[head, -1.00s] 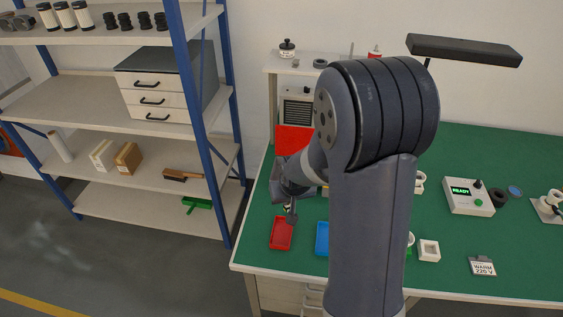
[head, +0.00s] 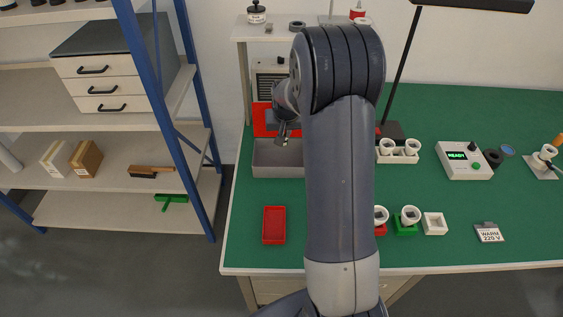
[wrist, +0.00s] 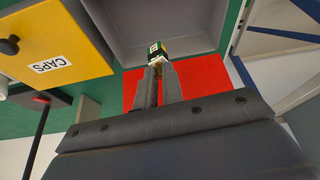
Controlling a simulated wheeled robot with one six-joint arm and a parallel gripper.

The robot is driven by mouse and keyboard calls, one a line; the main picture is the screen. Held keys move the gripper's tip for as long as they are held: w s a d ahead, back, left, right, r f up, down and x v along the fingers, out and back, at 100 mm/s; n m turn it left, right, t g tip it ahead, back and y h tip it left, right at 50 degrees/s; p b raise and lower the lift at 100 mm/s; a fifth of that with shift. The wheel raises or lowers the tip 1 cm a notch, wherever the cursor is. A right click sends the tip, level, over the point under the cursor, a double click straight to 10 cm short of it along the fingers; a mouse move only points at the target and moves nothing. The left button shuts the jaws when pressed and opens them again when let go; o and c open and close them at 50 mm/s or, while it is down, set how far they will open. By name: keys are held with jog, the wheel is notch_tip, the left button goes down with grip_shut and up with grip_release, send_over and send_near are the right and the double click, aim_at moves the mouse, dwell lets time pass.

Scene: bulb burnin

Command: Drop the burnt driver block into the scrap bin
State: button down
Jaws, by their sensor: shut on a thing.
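The driver block (wrist: 157,50) is a small dark piece with white, green and yellowish patches. My gripper (wrist: 157,70) is shut on it and holds it at the fingertips. In the head view my gripper (head: 283,136) is above the grey open bin (head: 262,165) at the back left of the bench, and the block is too small to make out. The wrist view shows the block in front of the grey bin's empty interior (wrist: 190,25). I see no scrap label. My arm hides the bin's right part.
An empty red tray (head: 274,226) lies at the bench's front left. A yellow box labelled CAPS (wrist: 55,40) is beside the grey bin in the wrist view. White sockets (head: 398,150), a READY tester (head: 464,160) and a black lamp (head: 400,70) stand to the right.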

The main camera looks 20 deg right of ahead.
notch_tip(320, 180, down, 4)
jog(key=shift+r+b, duration=0.25)
jog(key=shift+b, duration=0.5)
jog(key=c, duration=1.5)
grip_release()
jog(key=shift+r, duration=0.15)
jog(key=b+v, duration=0.1)
jog(key=v, duration=0.9)
jog(key=shift+s+a+r, duration=0.1)
jog(key=shift+s+r, duration=0.1)
jog(key=shift+r, duration=0.05)
